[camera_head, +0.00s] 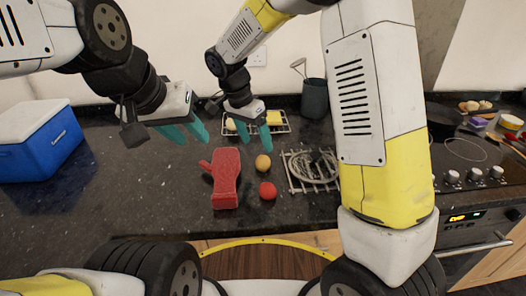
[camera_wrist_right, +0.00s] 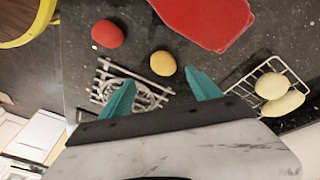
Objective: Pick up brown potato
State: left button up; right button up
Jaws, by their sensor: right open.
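A rounded yellow-brown item (camera_head: 263,162), which looks like the brown potato, lies on the dark counter between a red oven mitt and a wire trivet. In the right wrist view the potato (camera_wrist_right: 163,63) sits just beyond the gap between the fingertips. My right gripper (camera_head: 255,140) is open and empty, above and behind the potato, apart from it; its teal fingers also show in the right wrist view (camera_wrist_right: 162,80). My left gripper (camera_head: 194,138) has its fingers apart and is empty, over the counter left of the right gripper.
A red oven mitt (camera_head: 226,180) lies left of the potato and a red round item (camera_head: 268,190) in front. A wire trivet (camera_head: 312,170) is at the right. A wire rack (camera_head: 283,127) with pale yellow items stands behind. A blue cooler (camera_head: 38,140) is far left.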

aim_at(262, 157)
jog(key=x, duration=0.8)
jog(key=shift+w+a+f, duration=0.15)
jog(key=shift+w+f, duration=0.05)
jog(key=shift+w, duration=0.2)
jog(key=shift+c, duration=0.4)
jog(key=c, duration=1.4)
